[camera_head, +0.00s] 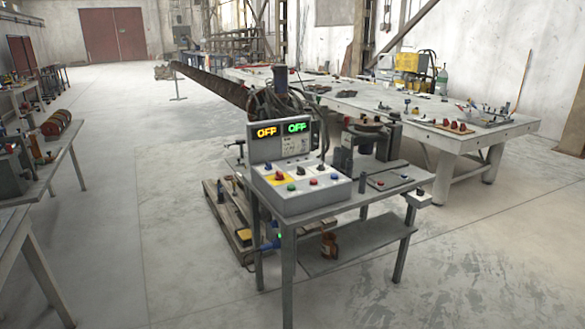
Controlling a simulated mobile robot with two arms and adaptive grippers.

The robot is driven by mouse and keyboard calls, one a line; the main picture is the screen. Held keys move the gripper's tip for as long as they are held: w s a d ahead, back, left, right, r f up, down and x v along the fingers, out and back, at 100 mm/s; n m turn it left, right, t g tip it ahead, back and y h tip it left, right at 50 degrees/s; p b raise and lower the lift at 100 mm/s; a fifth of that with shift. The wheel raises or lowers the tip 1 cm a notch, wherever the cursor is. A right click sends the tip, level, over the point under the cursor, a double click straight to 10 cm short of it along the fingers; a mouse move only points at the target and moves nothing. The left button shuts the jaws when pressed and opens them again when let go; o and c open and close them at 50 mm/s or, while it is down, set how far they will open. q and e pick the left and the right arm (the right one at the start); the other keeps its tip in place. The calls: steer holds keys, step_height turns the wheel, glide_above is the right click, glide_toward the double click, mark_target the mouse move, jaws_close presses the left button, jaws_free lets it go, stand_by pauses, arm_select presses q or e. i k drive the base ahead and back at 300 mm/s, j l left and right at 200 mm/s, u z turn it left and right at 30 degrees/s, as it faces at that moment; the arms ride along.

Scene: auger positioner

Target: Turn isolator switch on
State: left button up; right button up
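A grey control box (318,199) stands on a small metal table. Its upright display panel (262,149) shows an orange "OFF" and a green "OFF". Its sloping top carries several small knobs or buttons, among them a red one (279,175), a green one (290,187) and a blue one (334,177). A blue fitting (270,244) with a bright green spot sits low by the table's left legs. I cannot tell which of these is the isolator switch. Neither of my grippers is in view.
The small table (340,208) has a lower shelf (345,246). A wooden pallet (226,222) lies behind its left side. A long workbench (480,140) with parts stands behind right, and other benches (60,150) are at left. The concrete floor in front is clear.

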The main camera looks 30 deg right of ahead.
mark_target(280, 177)
steer(key=i+l, duration=0.15)
steer(key=i, duration=0.25)
steer(key=i+l, duration=0.15)
steer(key=i, duration=0.3)
steer(key=i+l+z, duration=0.1)
steer(key=i, duration=0.3)
